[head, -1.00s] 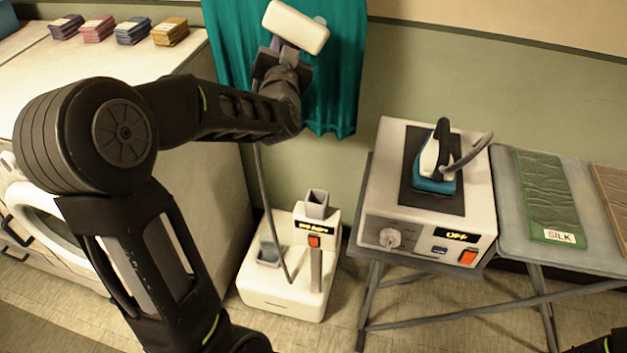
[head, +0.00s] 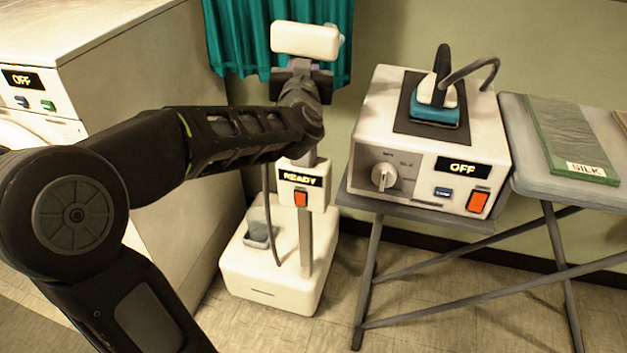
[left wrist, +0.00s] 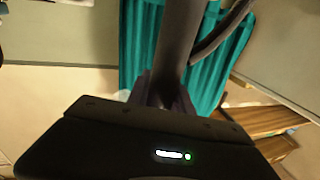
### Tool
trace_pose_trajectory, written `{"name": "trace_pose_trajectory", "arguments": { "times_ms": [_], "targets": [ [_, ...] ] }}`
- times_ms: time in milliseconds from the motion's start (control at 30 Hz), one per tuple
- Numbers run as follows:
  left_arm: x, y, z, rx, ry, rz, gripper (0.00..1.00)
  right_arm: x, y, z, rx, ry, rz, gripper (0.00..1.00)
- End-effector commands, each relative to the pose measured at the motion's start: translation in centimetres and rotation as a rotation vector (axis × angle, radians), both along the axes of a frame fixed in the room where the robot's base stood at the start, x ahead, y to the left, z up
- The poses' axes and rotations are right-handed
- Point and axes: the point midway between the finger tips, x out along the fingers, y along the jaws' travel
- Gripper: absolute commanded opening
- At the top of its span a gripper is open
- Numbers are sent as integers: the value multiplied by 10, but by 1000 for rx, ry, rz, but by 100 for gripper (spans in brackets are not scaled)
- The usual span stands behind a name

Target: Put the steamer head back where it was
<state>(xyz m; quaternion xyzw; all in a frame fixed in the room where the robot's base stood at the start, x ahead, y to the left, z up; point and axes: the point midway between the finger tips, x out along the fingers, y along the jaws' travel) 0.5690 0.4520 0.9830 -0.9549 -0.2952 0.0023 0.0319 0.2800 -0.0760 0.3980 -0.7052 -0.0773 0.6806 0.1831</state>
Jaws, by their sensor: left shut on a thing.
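The white steamer head (head: 305,40) is up in front of the teal cloth (head: 236,40). My left gripper (head: 300,68) is shut on its handle just below the head. The white steamer base (head: 270,280) stands on the floor below. Its post carries a box (head: 302,185) with a lit READY display and an orange switch. My left wrist hides the top of the post, where a grey holder sits. In the left wrist view, a dark handle or tube (left wrist: 175,45) rises from the gripper. My right gripper is not in view.
An iron (head: 436,103) rests on a white station (head: 360,130) whose display reads OFF. To its right is an ironing board (head: 530,165) with a green SILK cloth (head: 570,140). A white machine (head: 130,75) stands at the left. A grey hose (head: 267,215) runs to the steamer base.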

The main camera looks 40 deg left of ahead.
Motion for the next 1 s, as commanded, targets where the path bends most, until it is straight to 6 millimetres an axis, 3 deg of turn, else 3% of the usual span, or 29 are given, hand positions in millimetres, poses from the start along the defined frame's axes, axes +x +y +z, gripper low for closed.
{"name": "trace_pose_trajectory", "arguments": {
  "times_ms": [400, 733, 1000],
  "targets": [
    [0, 0, 2, -57, -25, -1, 0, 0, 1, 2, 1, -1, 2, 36],
    [0, 1, -44, -56, -23, -1, 0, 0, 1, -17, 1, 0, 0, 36],
    [0, 1, -46, -55, -26, -1, 0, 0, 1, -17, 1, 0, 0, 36]
  ]
}}
